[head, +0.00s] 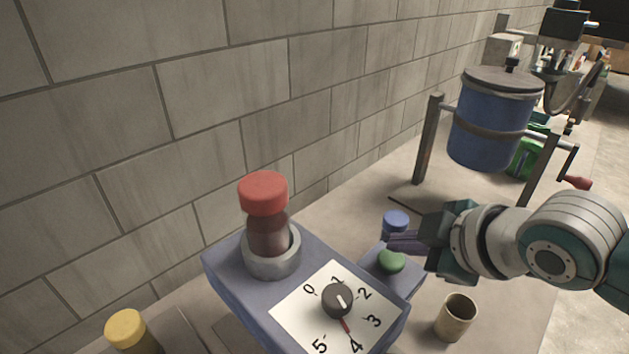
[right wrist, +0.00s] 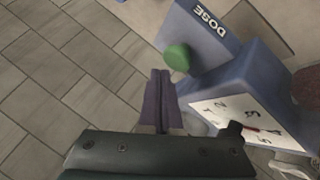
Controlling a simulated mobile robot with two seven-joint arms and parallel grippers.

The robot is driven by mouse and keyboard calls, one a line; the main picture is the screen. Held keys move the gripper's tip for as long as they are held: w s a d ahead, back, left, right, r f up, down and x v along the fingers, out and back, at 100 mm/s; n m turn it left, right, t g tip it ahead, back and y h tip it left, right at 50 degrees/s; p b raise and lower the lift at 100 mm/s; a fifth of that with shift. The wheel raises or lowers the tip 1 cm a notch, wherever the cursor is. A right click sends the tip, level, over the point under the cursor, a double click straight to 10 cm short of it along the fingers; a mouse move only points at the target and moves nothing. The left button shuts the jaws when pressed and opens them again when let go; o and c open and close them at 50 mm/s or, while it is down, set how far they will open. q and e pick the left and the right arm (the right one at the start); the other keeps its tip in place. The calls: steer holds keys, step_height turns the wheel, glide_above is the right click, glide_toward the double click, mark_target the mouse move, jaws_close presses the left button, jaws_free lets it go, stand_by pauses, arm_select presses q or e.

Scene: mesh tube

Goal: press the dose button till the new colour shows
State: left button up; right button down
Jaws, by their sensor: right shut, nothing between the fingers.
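The green dose button (head: 391,261) sits on a small blue block beside the dial housing. It also shows in the right wrist view (right wrist: 177,57), near the "DOSE" lettering. My right gripper (head: 392,241) is shut and empty, its dark fingertips just above and behind the button in the head view. In the right wrist view the fingertips (right wrist: 160,74) lie close beside the button; I cannot tell whether they touch. A clear vessel with dark reddish contents and a red cap (head: 264,193) stands in a grey ring. The dial plate (head: 292,304) has a dark knob (head: 337,300); a red pointer aims near 4. My left gripper is not in view.
A blue-capped container (head: 396,221) stands behind the fingers. A tan cup (head: 456,318) is right of the housing. A yellow-capped container (head: 126,327) is at lower left. A blue drum (head: 490,125) hangs on a stand at the back. A block wall runs along the left.

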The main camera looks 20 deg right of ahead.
mark_target(399, 263)
steer(key=shift+f, duration=0.4)
steer(key=shift+f+b, duration=0.75)
steer(key=shift+f, duration=0.05)
stand_by(0.9)
stand_by(0.3)
steer(key=shift+r+p, duration=1.2)
steer(key=shift+p, duration=0.15)
step_height(399, 263, up, 5)
steer(key=p, duration=0.5)
steer(key=shift+r+p, duration=0.1)
steer(key=shift+p, duration=0.2)
